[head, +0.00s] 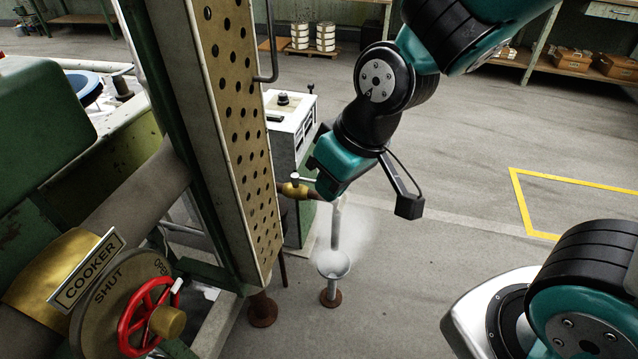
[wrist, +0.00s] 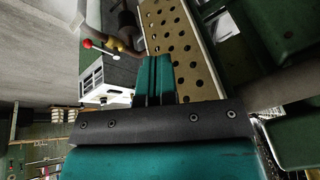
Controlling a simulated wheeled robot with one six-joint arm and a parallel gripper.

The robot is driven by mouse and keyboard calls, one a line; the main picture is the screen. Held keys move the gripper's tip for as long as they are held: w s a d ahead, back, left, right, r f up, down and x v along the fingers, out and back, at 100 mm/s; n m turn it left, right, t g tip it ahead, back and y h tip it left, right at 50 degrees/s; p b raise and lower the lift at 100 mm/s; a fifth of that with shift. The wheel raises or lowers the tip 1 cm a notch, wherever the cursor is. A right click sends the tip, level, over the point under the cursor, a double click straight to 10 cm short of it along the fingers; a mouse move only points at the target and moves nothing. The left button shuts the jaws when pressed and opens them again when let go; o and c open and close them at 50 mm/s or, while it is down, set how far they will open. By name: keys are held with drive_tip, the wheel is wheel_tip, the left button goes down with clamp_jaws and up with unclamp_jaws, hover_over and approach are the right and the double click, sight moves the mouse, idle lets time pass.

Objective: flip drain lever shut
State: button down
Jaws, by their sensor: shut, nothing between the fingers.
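The drain lever is a pale bar (head: 303,179) on a brass valve body (head: 293,190) in the head view. In the wrist view the lever's red knob (wrist: 88,44) sticks out to the left of the brass valve (wrist: 113,45). A pale pipe (head: 336,228) drops from the valve's line, and white steam surrounds its lower end above a grey drain cup (head: 333,265). My gripper (head: 325,180) is shut and empty, close to the valve and partly covering it in the head view. In the wrist view its teal fingers (wrist: 153,78) lie together, apart from the red knob.
A perforated tan panel (head: 230,120) stands just left of my gripper. A white-topped cabinet (head: 291,115) is behind it. A red handwheel (head: 145,318) with a COOKER plate (head: 86,268) is at lower left. Open floor (head: 450,270) lies to the right.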

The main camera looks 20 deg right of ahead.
sight(313, 181)
drive_tip(key=w+d+f+n+t+h+p, duration=0.2)
drive_tip(key=w+d+f+n+t+h, duration=0.1)
drive_tip(key=w+f, duration=0.7)
wheel_tip(313, 181, down, 5)
drive_tip(key=n+t, duration=0.1)
drive_tip(key=t, duration=0.1)
drive_tip(key=shift+w+d+r+t+p, duration=0.15)
drive_tip(key=shift+w+d+t+p, duration=0.15)
drive_tip(key=shift+p, duration=0.05)
drive_tip(key=w+d+f, duration=0.2)
drive_tip(key=w+f, duration=0.4)
drive_tip(key=w, duration=0.3)
drive_tip(key=shift+w+f, duration=0.3)
drive_tip(key=shift+f, duration=0.1)
drive_tip(key=shift+w, duration=0.1)
